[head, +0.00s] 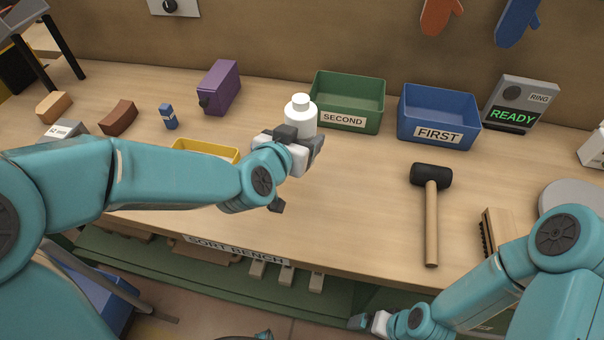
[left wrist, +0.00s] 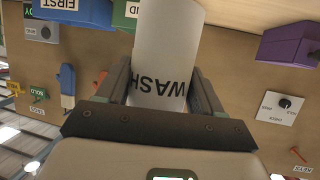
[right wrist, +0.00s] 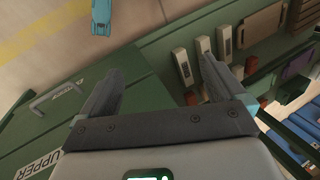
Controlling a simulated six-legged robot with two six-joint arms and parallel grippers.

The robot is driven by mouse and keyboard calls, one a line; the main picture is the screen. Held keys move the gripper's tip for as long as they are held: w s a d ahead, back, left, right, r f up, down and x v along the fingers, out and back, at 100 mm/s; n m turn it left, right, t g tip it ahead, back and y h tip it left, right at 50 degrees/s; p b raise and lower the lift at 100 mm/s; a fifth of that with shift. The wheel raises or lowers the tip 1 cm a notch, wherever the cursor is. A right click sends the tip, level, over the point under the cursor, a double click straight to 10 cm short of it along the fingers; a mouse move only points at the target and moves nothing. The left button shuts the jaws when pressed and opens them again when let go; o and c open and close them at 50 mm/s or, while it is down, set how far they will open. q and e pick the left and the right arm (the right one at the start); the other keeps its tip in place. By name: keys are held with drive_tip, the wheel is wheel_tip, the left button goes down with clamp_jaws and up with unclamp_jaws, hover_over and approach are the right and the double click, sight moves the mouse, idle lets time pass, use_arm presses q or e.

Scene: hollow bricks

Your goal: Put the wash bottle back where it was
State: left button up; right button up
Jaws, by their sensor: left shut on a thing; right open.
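The white wash bottle (head: 300,112) is upright in the head view, with its lower part hidden behind my left gripper (head: 305,147). In the left wrist view, the bottle (left wrist: 168,40) shows its WASH lettering upside down between the two fingers. My left gripper is shut on the bottle's body, over the bench in front of the green SECOND bin (head: 372,112). I cannot tell whether the bottle's base touches the bench. My right gripper (head: 366,322) is low in front of the bench edge. In the right wrist view its fingers (right wrist: 160,85) are apart with nothing between them.
The blue FIRST bin (head: 438,118), a READY display (head: 513,116) and a black-headed mallet (head: 432,215) are on the right. A purple box (head: 220,88), a small blue bottle (head: 168,117) and a yellow tray (head: 206,149) are left. The bench (head: 345,200) is clear before the mallet.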

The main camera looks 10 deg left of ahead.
use_arm(q)
wheel_tip(320, 180, down, 8)
drive_tip(key=shift+r+b, duration=0.1)
drive_tip(key=shift+b, duration=0.55)
drive_tip(key=shift+w+d+f, duration=0.1)
drive_tip(key=shift+f, duration=0.25)
drive_tip(key=shift+r, duration=0.1)
drive_tip(key=o, duration=1.4)
drive_tip(key=shift+f, duration=0.25)
drive_tip(key=shift+r, duration=0.1)
